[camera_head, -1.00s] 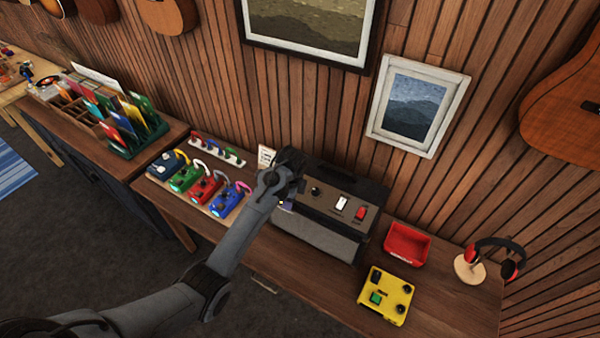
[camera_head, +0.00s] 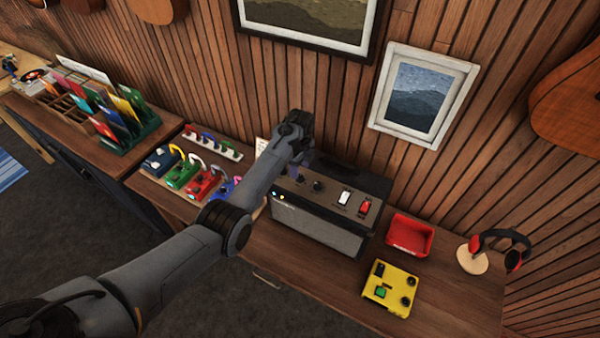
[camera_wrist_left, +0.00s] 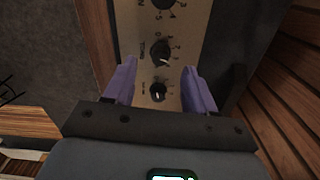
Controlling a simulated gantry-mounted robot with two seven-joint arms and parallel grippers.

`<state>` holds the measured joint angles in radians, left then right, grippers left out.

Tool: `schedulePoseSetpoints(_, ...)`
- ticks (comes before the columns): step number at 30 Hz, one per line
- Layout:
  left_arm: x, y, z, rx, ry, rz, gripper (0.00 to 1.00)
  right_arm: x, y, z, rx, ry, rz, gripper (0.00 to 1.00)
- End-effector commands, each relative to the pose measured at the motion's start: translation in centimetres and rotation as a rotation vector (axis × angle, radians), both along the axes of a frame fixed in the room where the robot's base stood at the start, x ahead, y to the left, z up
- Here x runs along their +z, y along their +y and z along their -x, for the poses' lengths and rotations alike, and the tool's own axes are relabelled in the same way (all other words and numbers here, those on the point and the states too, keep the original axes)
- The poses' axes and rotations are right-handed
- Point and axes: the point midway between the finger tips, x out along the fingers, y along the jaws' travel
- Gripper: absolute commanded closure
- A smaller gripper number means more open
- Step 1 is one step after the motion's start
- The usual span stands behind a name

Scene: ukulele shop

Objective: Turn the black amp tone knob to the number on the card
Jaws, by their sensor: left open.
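The dark amp (camera_head: 325,225) stands on the table with a brown control panel, which also fills the middle of the left wrist view (camera_wrist_left: 185,35). In that view, black knobs sit in a row: one at the top edge (camera_wrist_left: 164,3), a middle one (camera_wrist_left: 161,55) and a lower one (camera_wrist_left: 157,92). My right gripper is out of view.
Colored pedals (camera_head: 183,174) stand left of the amp. A red tray (camera_head: 409,235), yellow box (camera_head: 390,288) and headphones on a stand (camera_head: 500,250) are to the right.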

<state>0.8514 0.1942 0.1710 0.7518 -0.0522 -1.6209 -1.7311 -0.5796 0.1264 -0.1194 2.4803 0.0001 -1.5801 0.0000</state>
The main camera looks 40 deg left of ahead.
Motion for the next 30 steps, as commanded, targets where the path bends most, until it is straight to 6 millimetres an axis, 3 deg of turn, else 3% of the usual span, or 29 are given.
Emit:
schedulePoseSetpoints(9,-3.5,0.0,0.0,0.001,0.000,0.000,0.45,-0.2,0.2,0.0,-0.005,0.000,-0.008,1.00)
schedulePoseSetpoints(21,-3.9,0.0,0.0,0.001,-0.001,-0.001,0.45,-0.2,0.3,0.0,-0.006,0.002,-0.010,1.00)
schedulePoseSetpoints(30,-3.9,0.0,0.0,0.001,-0.001,-0.001,0.91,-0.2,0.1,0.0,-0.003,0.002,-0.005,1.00)
